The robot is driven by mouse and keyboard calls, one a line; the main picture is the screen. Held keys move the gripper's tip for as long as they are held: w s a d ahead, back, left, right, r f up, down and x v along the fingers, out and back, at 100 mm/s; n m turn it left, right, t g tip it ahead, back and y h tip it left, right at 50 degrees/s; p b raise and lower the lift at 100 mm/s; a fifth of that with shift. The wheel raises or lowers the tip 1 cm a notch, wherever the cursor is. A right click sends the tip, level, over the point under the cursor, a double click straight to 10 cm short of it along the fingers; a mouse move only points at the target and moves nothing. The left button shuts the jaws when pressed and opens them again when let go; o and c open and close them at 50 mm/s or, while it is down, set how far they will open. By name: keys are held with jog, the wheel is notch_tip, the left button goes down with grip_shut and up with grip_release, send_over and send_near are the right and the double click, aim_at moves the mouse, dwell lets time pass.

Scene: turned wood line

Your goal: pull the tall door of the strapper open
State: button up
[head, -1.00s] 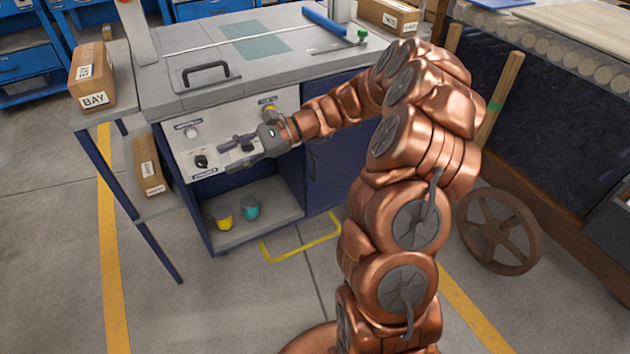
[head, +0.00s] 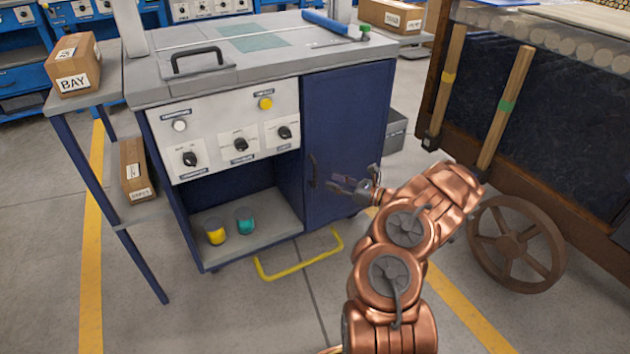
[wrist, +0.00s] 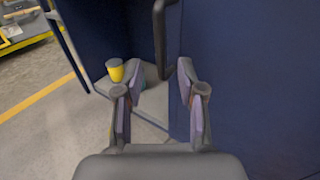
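The strapper is a dark blue cabinet with a grey top (head: 260,65) and a pale control panel with dark knobs and a yellow button. Its tall door (head: 345,140) is the dark blue panel on the right and looks closed. A dark upright handle (head: 312,171) sits near the door's left edge. My gripper (head: 338,184) is in front of the door, just right of the handle, with fingers apart and empty. In the wrist view, the handle (wrist: 160,40) rises ahead, beyond and between the two open fingers (wrist: 157,90). No contact with it shows.
An open lower bay holds a yellow cup (head: 215,231) and a teal cup (head: 245,221). A yellow floor bracket (head: 300,262) lies in front. A side stand with cartons (head: 73,65) is at left. A wooden cart with a spoked wheel (head: 516,243) stands close at right.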

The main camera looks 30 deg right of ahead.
aim_at(315, 185)
jog(key=shift+b+x, duration=1.2)
jog(key=shift+x, duration=2.6)
jog(key=shift+c, duration=0.2)
grip_shut()
